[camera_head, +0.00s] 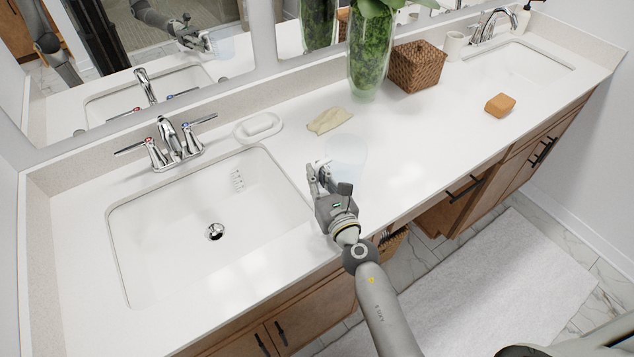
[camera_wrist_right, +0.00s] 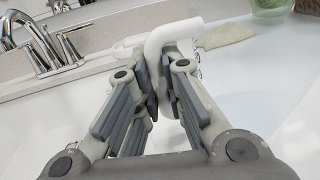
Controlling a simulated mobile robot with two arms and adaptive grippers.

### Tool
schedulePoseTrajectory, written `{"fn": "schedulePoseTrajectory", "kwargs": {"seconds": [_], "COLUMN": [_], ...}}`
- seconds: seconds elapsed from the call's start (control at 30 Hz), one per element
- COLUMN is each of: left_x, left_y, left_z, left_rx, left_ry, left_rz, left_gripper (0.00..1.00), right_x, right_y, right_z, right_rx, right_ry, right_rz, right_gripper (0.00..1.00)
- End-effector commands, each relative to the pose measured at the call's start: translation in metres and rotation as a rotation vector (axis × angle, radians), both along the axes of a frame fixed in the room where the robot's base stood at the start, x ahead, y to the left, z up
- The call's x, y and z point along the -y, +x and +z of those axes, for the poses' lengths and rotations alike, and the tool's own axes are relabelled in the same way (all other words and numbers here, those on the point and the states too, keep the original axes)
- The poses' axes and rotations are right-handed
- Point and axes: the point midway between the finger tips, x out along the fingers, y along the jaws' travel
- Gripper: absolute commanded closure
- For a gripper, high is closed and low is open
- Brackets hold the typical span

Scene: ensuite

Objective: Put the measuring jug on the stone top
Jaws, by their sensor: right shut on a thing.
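The measuring jug (camera_head: 346,150) is clear and faintly bluish, hard to make out against the white stone top (camera_head: 430,135). It shows just beyond my right gripper (camera_head: 320,172), right of the near basin. In the right wrist view, my right gripper (camera_wrist_right: 160,85) is shut on the jug's white handle (camera_wrist_right: 172,36). The jug's clear body shows only faintly to the right of the fingers. The jug is over the stone top; I cannot tell whether its base touches it. My left gripper is not in view.
A basin (camera_head: 140,245) with a tap (camera_head: 170,140) lies at left. A soap dish (camera_head: 258,127), a beige cloth (camera_head: 329,120), a green vase (camera_head: 370,60) and a wicker basket (camera_head: 418,66) stand along the back. An orange block (camera_head: 500,105) is at right. The top between is clear.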

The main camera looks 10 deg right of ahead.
Motion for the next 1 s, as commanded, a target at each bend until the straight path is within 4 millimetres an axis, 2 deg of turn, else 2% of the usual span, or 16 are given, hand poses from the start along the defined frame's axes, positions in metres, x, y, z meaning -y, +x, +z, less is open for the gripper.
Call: {"fn": "schedulePoseTrajectory", "kwargs": {"seconds": [0.37, 0.4, 0.53, 0.93, 1.0], "left_x": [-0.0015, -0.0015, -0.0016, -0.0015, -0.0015], "left_y": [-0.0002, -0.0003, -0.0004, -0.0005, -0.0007], "left_z": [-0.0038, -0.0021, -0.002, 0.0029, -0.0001], "left_rx": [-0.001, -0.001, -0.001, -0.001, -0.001], "left_ry": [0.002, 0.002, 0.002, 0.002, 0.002], "left_rz": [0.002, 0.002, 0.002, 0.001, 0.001], "left_gripper": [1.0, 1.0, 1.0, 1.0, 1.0], "right_x": [-0.0001, -0.0002, -0.0002, -0.0002, 0.0011], "right_y": [0.0, 0.0, -0.0001, -0.0001, -0.0081], "right_z": [-0.0038, -0.0021, -0.0021, 0.0035, -0.0005], "right_rx": [0.001, 0.001, 0.001, 0.001, -0.001], "right_ry": [-0.001, 0.0, 0.0, 0.001, 0.0], "right_rz": [0.0, 0.0, 0.0, 0.0, 0.0], "right_gripper": [1.0, 0.85, 0.69, 0.69, 0.69]}}
